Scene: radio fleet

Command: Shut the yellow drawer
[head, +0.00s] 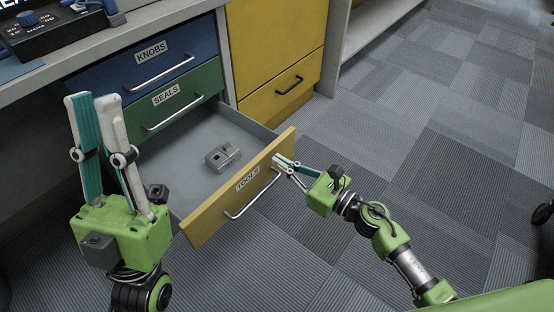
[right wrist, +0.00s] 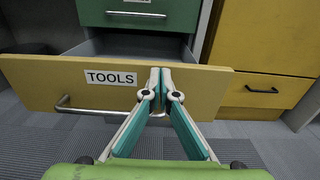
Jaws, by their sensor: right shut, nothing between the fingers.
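The yellow drawer, labelled TOOLS, is pulled out in the head view, its yellow front (head: 206,222) standing well clear of the cabinet. A silver bar handle (head: 235,215) is on the front. My right gripper (head: 277,160) is shut and empty, its tips at the face of the drawer front near the handle's right end. The right wrist view shows the tips against the front (right wrist: 215,88), right of the TOOLS label; I cannot tell whether they touch. My left gripper (head: 94,97) is raised left of the drawer with nothing seen in it; its finger gap is unclear.
A small grey metal block (head: 222,156) lies inside the drawer. Above are a blue KNOBS drawer (head: 110,72) and a green SEALS drawer (head: 205,85), both shut. A yellow cabinet (head: 270,45) stands behind to the right.

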